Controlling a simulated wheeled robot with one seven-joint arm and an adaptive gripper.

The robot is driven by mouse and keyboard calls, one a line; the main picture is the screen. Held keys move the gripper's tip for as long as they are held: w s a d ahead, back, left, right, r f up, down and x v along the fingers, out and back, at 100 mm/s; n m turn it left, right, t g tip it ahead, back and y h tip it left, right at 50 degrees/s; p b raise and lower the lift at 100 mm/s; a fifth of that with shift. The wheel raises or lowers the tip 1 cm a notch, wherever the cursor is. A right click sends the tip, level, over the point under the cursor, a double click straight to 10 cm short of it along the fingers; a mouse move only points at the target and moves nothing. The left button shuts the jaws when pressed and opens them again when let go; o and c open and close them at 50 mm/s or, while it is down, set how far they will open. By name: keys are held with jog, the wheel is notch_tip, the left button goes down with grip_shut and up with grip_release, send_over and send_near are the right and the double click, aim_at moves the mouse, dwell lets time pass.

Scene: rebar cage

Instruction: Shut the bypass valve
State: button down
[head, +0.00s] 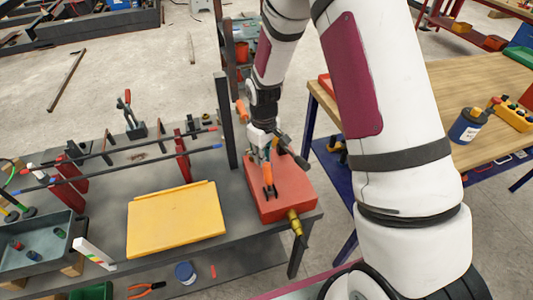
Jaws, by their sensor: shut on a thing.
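A red box-shaped unit (293,197) sits at the right end of the grey bench, with a brass fitting (295,222) on its front corner.
A yellow plate (175,220) lies left of the red unit. A dark upright post (226,120) stands close behind my gripper. Long bars on red supports (182,158) cross the bench at left. A wooden-topped table (420,130) is to the right.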

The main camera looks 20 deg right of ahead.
jog(key=m, duration=0.1)
jog(key=a+m, duration=0.1)
jog(key=m, duration=0.1)
jog(key=shift+s+a, duration=0.2)
jog(key=shift+s, duration=0.05)
jog(key=shift+a+m, duration=0.25)
jog(key=shift+m, duration=0.5)
jog(key=shift+a+m, duration=0.25)
jog(key=shift+m, duration=0.5)
jog(key=c, duration=1.6)
grip_release()
jog(key=shift+o, duration=0.2)
notch_tip(320, 180, up, 12)
